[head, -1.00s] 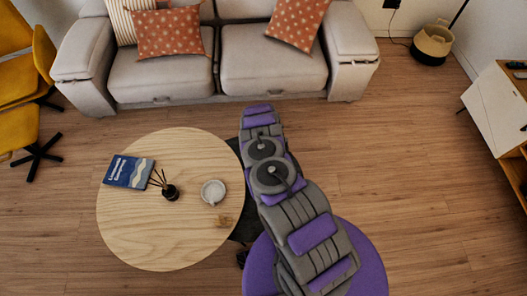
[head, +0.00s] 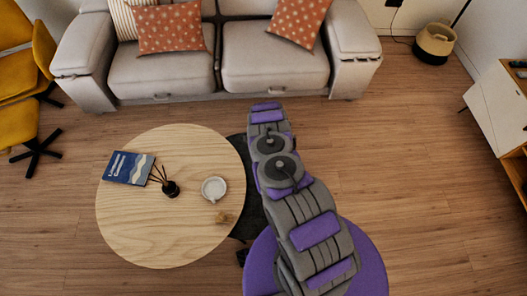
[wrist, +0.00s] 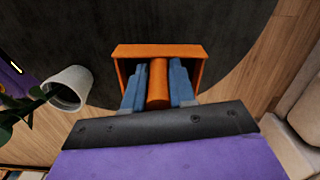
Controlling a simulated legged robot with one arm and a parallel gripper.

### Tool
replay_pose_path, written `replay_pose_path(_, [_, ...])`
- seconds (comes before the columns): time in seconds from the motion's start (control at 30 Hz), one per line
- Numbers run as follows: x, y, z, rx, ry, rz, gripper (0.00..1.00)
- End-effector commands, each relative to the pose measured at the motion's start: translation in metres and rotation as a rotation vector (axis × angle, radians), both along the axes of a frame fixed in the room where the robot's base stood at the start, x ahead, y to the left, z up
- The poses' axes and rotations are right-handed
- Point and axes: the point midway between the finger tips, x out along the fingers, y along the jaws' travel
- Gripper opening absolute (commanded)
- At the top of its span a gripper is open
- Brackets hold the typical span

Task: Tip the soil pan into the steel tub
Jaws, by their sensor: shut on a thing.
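An orange pan (wrist: 160,50) shows in the wrist view, and I take it for the soil pan. Its thick orange handle (wrist: 158,85) lies between the two blue fingers of my gripper (wrist: 159,88), which are shut on it. The pan is over a dark round surface; I cannot tell its height above it. I cannot make out any soil in it. In the head view my arm hides the gripper and pan. I see nothing that is clearly the steel tub.
A pale pot (wrist: 68,88) with green leaves beside it is left of the pan. A round wooden table (head: 150,235) holds a book (head: 128,168), a reed diffuser (head: 170,188) and a white cup (head: 214,188). A sofa (head: 275,70) stands behind. Floor on the right is clear.

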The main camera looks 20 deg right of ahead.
Motion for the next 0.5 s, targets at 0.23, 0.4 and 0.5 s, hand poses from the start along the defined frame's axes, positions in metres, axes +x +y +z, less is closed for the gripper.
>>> replay_pose_path(0.23, [0.0003, -0.0044, 0.004, 0.058, -0.023, -0.002, 0.0])
replay_pose_path(0.4, [-0.0004, -0.005, 0.0073, 0.09, -0.036, -0.001, 0.0])
replay_pose_path(0.5, [0.0, -0.0056, 0.0091, 0.11, -0.043, -0.001, 0.0])
